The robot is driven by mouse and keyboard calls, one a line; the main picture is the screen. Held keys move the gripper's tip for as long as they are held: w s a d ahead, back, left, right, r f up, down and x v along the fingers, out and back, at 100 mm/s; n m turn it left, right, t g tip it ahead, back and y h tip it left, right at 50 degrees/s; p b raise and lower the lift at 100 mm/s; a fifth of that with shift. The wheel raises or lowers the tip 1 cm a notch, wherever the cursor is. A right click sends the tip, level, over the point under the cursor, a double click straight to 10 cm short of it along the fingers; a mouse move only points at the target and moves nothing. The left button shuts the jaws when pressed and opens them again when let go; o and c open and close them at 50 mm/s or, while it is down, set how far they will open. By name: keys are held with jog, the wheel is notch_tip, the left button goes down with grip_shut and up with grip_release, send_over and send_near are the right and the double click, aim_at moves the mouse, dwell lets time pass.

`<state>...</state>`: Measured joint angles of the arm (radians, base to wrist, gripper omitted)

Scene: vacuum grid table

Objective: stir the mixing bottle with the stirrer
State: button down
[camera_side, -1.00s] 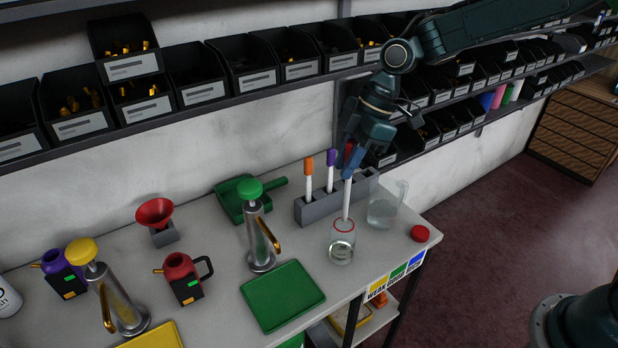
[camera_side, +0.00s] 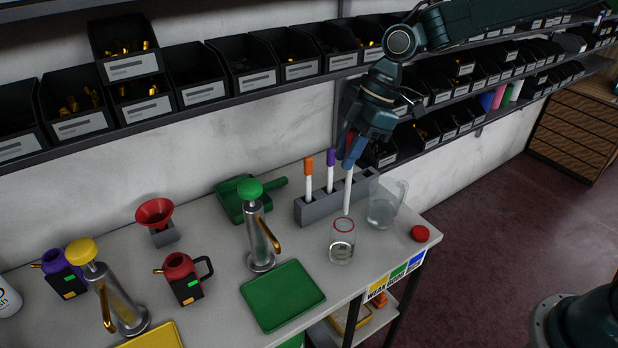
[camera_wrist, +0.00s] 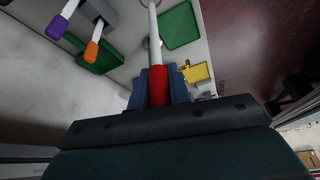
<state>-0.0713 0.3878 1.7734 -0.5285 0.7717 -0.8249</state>
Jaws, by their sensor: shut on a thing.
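My gripper (camera_side: 352,150) is shut on the red-handled stirrer, whose white rod (camera_side: 348,192) points down. In the wrist view the stirrer's red handle (camera_wrist: 158,86) sits between the blue fingertips (camera_wrist: 157,92). The mixing bottle (camera_side: 342,246) is a small clear glass bottle with a red ring at its mouth, standing near the table's front edge. The rod's lower end is just above the bottle's mouth, slightly to the right in the side view; it appears to be outside the bottle.
A grey holder (camera_side: 318,211) bears an orange-topped stirrer (camera_side: 308,180) and a purple-topped stirrer (camera_side: 330,172). A clear jug (camera_side: 382,212) stands close right of the bottle, and a red cap (camera_side: 420,233) lies farther right. A green tray (camera_side: 283,296) and a green-topped pump (camera_side: 258,232) are left.

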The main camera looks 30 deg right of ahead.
aim_at(350, 130)
jog(key=shift+r, duration=0.1)
dwell(0.4)
jog(key=shift+r, duration=1.9)
